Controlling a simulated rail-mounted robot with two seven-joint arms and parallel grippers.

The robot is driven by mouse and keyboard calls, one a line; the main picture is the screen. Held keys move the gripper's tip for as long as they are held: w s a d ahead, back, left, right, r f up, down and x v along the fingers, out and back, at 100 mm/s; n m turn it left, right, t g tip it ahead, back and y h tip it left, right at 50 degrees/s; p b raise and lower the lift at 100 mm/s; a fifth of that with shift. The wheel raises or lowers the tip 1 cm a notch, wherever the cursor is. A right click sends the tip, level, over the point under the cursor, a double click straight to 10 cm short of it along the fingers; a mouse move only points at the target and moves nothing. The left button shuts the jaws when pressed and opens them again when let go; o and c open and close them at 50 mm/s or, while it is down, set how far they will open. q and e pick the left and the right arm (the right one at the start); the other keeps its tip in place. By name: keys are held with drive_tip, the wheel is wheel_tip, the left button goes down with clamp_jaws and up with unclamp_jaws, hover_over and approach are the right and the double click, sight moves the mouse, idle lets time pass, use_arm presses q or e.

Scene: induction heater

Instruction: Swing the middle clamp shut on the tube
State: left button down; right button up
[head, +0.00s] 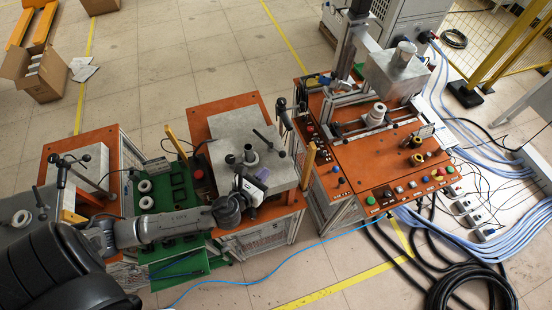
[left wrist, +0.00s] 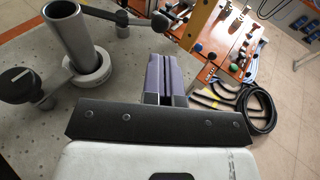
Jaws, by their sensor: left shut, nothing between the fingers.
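The grey tube (head: 249,153) stands upright on the metal plate of the middle station. In the left wrist view the tube (left wrist: 72,32) rises from a white ring (left wrist: 88,68). A clamp arm with a black ball-ended lever (head: 263,139) lies to the tube's right; this arm (left wrist: 125,20) is beyond the tube in the wrist view. A black knob part (left wrist: 18,86) sits on the tube's other side. Whether either touches the tube is unclear. My left gripper (head: 262,174) is shut and empty just beside the tube; its fingers (left wrist: 166,72) are together. My right gripper is out of view.
The middle plate (head: 222,124) has a tall black-handled post (head: 282,106) at its right. A green tray (head: 178,268) with white rings stands left. The control station (head: 345,160) with buttons stands right. Cables (head: 455,285) lie on the floor.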

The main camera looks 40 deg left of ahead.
use_arm(q)
drive_tip(key=shift+p+x, duration=0.55)
drive_tip(key=shift+x, duration=2.9)
